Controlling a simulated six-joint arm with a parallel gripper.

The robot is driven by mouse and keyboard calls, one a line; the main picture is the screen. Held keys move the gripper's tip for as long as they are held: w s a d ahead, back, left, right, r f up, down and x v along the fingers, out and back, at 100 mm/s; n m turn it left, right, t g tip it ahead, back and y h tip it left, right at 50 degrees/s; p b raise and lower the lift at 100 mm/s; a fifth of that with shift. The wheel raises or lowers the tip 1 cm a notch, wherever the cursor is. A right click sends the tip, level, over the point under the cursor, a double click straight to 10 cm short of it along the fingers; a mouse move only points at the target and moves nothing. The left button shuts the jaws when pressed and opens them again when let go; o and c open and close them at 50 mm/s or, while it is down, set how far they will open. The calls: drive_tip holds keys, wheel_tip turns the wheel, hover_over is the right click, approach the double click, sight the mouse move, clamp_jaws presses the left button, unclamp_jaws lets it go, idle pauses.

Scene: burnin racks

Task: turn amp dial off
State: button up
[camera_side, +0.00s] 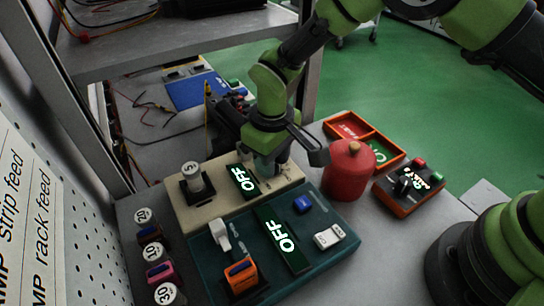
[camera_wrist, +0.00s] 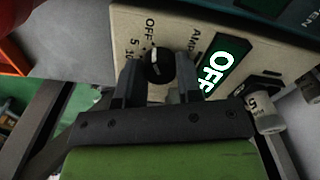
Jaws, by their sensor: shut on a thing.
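The amp dial (camera_wrist: 158,67) is a black round knob with a white mark on the beige box (camera_wrist: 127,24). OFF, 5 and 10 are printed beside it, and the white mark sits on the side near the OFF print. My gripper (camera_wrist: 158,88) is shut on the dial, one finger on each side. The display (camera_wrist: 225,66) next to it reads OFF. In the side view my gripper (camera_side: 268,170) is down at the right part of the beige box (camera_side: 205,215), and it hides the dial there. The box's display (camera_side: 243,180) also reads OFF.
A teal box (camera_side: 345,252) with switches and an OFF display stands in front. A red canister (camera_side: 349,172) stands close right of my gripper, with an orange-rimmed tray (camera_side: 388,146) and a small control box (camera_side: 410,187) beyond. A white-capped plug (camera_side: 192,178) stands on the beige box.

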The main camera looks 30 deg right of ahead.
drive_tip(key=o, duration=0.9)
wheel_tip(320, 180, up, 10)
drive_tip(key=shift+r, duration=0.1)
idle(0.4)
drive_tip(key=s+d+r+m+t+y, duration=0.1)
drive_tip(key=s+d+r+m+t, duration=0.2)
drive_tip(key=r, duration=0.4)
drive_tip(key=s+d+r+m+y, duration=0.1)
drive_tip(key=s+d+r, duration=0.2)
drive_tip(key=d+r, duration=0.35)
drive_tip(key=s+d+r+m+t, duration=0.1)
drive_tip(key=s+d, duration=0.1)
drive_tip(key=s, duration=0.2)
drive_tip(key=s+d+r+m+t, duration=0.1)
drive_tip(key=s+m, duration=0.1)
drive_tip(key=s, duration=0.3)
drive_tip(key=s+d+r+m+t, duration=0.1)
drive_tip(key=s+d+t, duration=0.1)
drive_tip(key=s, duration=0.3)
drive_tip(key=shift+s+d, duration=0.1)
drive_tip(key=shift+d, duration=0.2)
